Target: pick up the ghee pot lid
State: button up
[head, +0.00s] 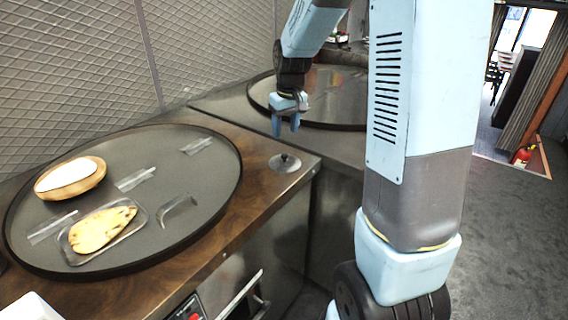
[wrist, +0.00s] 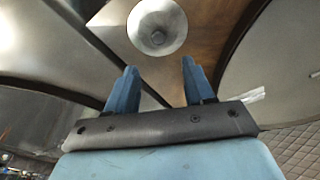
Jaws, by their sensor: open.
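The ghee pot lid (head: 285,162) is a small round metal disc with a dark knob. It lies on the wooden counter near its right corner, beside the large round tray. In the wrist view the lid (wrist: 157,27) shows at the top, beyond the fingertips, with its knob facing the camera. My gripper (head: 285,125) is above the counter, over and apart from the lid, with its fingers pointing down. In the wrist view my gripper (wrist: 158,80) has its two blue fingers spread with nothing between them.
A large round dark tray (head: 205,190) on the wooden counter (head: 250,205) holds a wooden bowl (head: 70,183) with something white on it, a flatbread (head: 102,229) on a clear plate, and several clear strips. Another round dark surface (head: 335,95) is behind. A fire extinguisher (head: 522,155) stands far right.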

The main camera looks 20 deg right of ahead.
aim_at(285, 155)
jog(key=f, duration=0.4)
jog(key=shift+w+a, duration=0.1)
jog(key=shift+w, duration=0.1)
notch_tip(285, 155, down, 4)
jog(key=shift+s+f, duration=0.15)
jog(key=shift+f, duration=0.45)
jog(key=shift+c, duration=0.4)
grip_shut()
